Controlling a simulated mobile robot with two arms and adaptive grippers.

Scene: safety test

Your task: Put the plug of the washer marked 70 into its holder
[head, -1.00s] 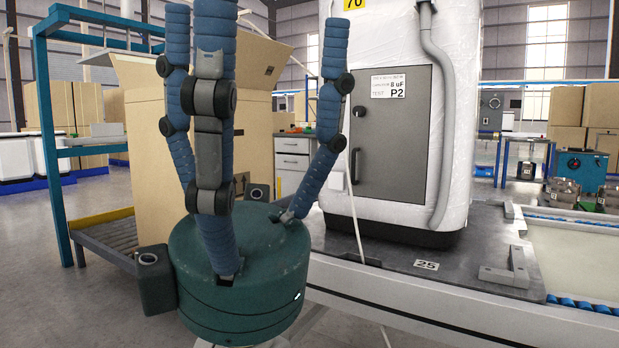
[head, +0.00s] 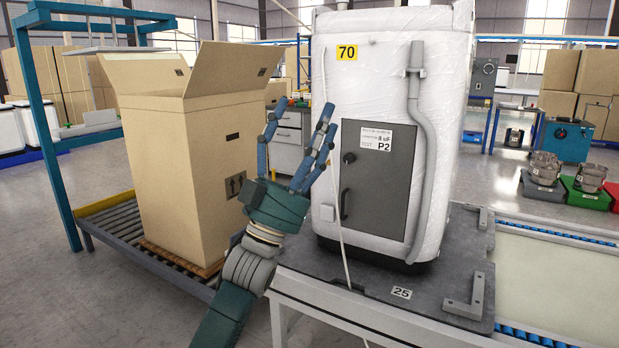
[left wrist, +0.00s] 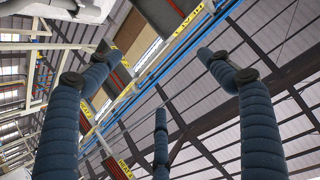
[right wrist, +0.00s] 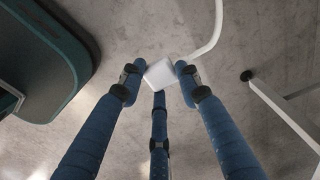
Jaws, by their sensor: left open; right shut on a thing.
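The washer marked 70 (head: 460,120) is a tall white, film-wrapped unit with a grey door panel labelled P2. A small pale block (head: 344,204) sits on its front at the panel's left edge; I cannot tell if it is the holder. A white cord (head: 345,255) hangs down the front. In the right wrist view my right gripper (right wrist: 157,80) is shut on the white plug (right wrist: 162,71), with its cord (right wrist: 212,35) running up from it. My left gripper (head: 304,116) is open and empty, fingers up, in front of the washer's left side. The right gripper is outside the head view.
The washer stands on a dark plate (head: 400,282) marked 25, on a conveyor (head: 560,265). A large open carton (head: 170,150) stands on a roller conveyor (head: 105,235) at left. The right wrist view shows bare concrete floor and a dark green-edged body at left.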

